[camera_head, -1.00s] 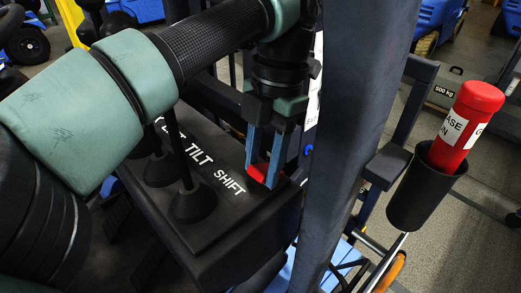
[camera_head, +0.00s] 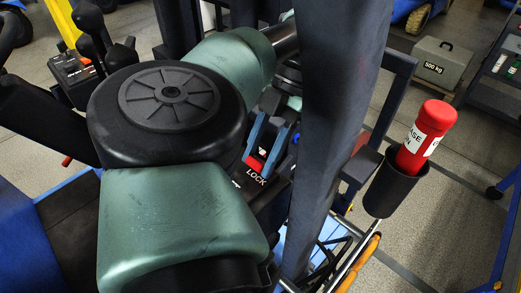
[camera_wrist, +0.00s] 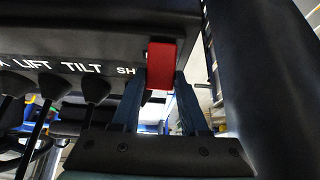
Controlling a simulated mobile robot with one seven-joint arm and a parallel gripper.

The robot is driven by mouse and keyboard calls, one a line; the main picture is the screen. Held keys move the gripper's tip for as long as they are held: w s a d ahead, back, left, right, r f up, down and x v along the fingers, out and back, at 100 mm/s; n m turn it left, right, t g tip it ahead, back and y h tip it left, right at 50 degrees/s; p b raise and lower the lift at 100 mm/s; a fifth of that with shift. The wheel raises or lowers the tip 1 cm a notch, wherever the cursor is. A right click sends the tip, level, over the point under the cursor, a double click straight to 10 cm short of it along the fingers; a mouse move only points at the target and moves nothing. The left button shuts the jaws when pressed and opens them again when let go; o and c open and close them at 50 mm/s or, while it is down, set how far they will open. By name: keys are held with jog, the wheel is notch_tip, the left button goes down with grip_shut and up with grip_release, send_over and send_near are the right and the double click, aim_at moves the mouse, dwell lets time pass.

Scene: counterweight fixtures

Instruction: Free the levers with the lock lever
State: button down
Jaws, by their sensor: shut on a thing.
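The red lock lever (camera_head: 254,163) stands at the right end of the black lever console, just above the white LOCK label (camera_head: 256,177). In the wrist view its red block (camera_wrist: 160,66) sits between the two blue fingers. My gripper (camera_head: 266,150) is shut on it; its fingers also show in the wrist view (camera_wrist: 160,95). Black levers with cone boots (camera_wrist: 95,88) stand in a row left of it in the wrist view, by the words LIFT and TILT. In the head view my arm hides these levers and most of the console.
A dark upright post (camera_head: 325,120) stands close to the right of my gripper. A red canister (camera_head: 427,135) sits in a black holder (camera_head: 392,185) further right. A grey 500 kg weight (camera_head: 442,62) stands behind. Other black knobs (camera_head: 122,55) rise at the left.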

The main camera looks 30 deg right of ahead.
jog(key=shift+c, duration=2.1)
grip_release()
jog(key=shift+r, duration=0.1)
